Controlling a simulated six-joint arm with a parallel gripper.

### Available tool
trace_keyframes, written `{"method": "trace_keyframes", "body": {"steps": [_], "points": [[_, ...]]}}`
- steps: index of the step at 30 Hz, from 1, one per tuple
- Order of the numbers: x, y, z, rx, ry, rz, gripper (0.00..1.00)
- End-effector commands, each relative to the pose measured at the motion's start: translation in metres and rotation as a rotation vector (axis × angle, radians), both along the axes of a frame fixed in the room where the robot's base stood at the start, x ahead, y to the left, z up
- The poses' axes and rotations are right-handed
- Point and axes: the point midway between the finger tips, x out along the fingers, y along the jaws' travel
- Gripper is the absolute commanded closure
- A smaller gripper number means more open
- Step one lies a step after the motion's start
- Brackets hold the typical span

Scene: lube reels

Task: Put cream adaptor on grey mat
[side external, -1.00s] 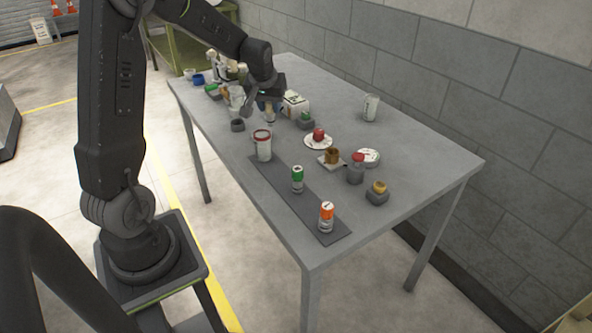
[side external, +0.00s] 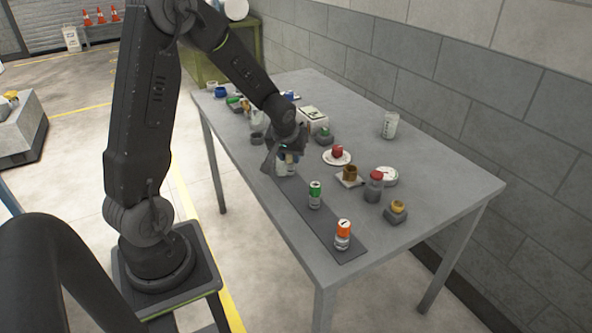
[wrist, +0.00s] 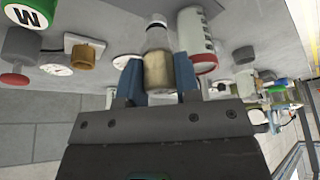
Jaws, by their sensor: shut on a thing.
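My gripper (side external: 287,153) is shut on a small bottle-shaped piece, which I take to be the cream adaptor (wrist: 157,70). In the wrist view it has a tan-cream body between the blue fingers and a paler, narrower end pointing away from the gripper. In the side view it is largely hidden by the gripper. The grey mat (side external: 328,221) is a long dark strip along the near side of the table. My gripper is over the mat's far end, beside a white cup with a red rim (wrist: 196,42); the gap below the piece is unclear.
A green-topped can (side external: 315,194) and an orange-topped can (side external: 343,234) stand on the mat, with bare mat between them. To the right are a plate with a red item (side external: 337,154), a brown piece (side external: 350,173), a red-capped jar (side external: 374,186) and a clear beaker (side external: 390,124).

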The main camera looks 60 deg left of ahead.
Motion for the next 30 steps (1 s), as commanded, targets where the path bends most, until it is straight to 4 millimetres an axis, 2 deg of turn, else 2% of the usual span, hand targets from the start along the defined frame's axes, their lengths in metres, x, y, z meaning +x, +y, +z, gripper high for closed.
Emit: {"method": "trace_keyframes", "body": {"steps": [4,15,27,28,30], "points": [[0.011,-0.008,-0.008,0.001,0.0,-0.001,0.97],[0.012,-0.009,-0.048,0.0,-0.001,0.001,0.97],[0.012,-0.008,-0.052,0.0,-0.001,0.002,0.97],[0.012,-0.008,-0.052,0.0,-0.002,0.003,0.67],[0.012,-0.008,-0.052,0.0,-0.002,0.003,0.6]]}}
